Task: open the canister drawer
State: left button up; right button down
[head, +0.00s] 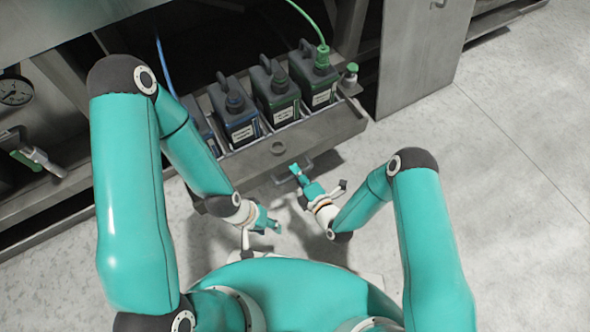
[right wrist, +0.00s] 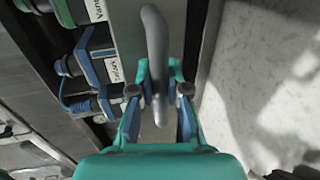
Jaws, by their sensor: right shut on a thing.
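The canister drawer (head: 340,127) is a grey metal tray projecting from under the machine in the head view. Dark canisters with blue and green markings stand in it, such as a blue one (head: 237,115) and a green one (head: 276,92). A grey bar handle (right wrist: 155,45) on its front runs between the fingers of my right gripper (right wrist: 158,88) in the right wrist view. That gripper (head: 297,172) is shut on the handle and sits at the drawer front in the head view. My left gripper (head: 266,222) hangs apart from the drawer, lower left; its jaw opening is unclear.
A green hose (head: 309,22) runs down to the rightmost canister, and a blue hose (head: 164,67) runs down at the left. A grey metal panel (head: 420,55) stands right of the drawer. The concrete floor (head: 520,170) at right is clear.

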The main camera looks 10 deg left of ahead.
jog(key=c, duration=1.1)
grip_release()
jog(key=shift+w+d+f, duration=0.15)
jog(key=shift+w+d, duration=0.1)
jog(key=shift+c, duration=0.2)
jog(key=shift+a, duration=0.1)
jog(key=shift+s, duration=0.15)
jog(key=v, duration=1.2)
